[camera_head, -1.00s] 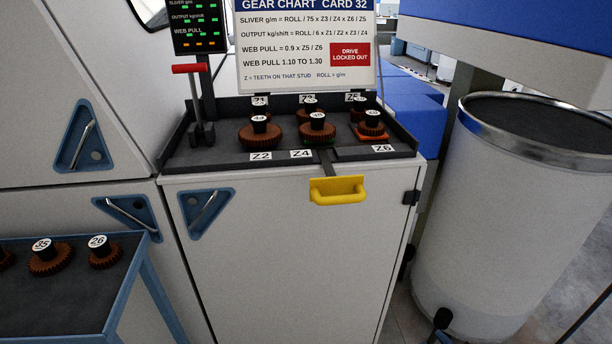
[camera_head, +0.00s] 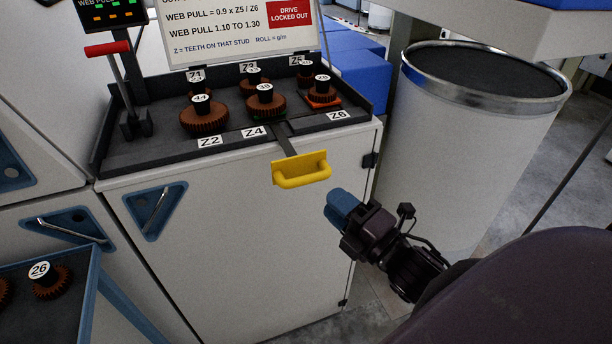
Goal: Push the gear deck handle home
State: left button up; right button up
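The yellow gear deck handle (camera_head: 302,170) stands out in front of the cabinet, on a dark bar (camera_head: 285,138) that comes from the front edge of the dark gear deck (camera_head: 160,153). Several brown gears with number caps sit on the deck, among them gear 44 (camera_head: 204,116). My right gripper (camera_head: 341,208) is below and to the right of the handle, apart from it. Its blue fingers show as one block with no gap, and nothing shows in them. My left gripper is not in view.
A red-topped lever (camera_head: 108,48) stands at the deck's left end. A large white can (camera_head: 455,150) with a metal rim stands right of the cabinet (camera_head: 240,240). A blue-edged tray (camera_head: 85,290) with gears is at lower left. The space before the handle is clear.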

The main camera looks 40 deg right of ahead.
aim_at(307, 176)
jog(key=p+x, duration=0.1)
jog(key=x, duration=0.7)
jog(key=shift+f, duration=0.1)
grip_shut()
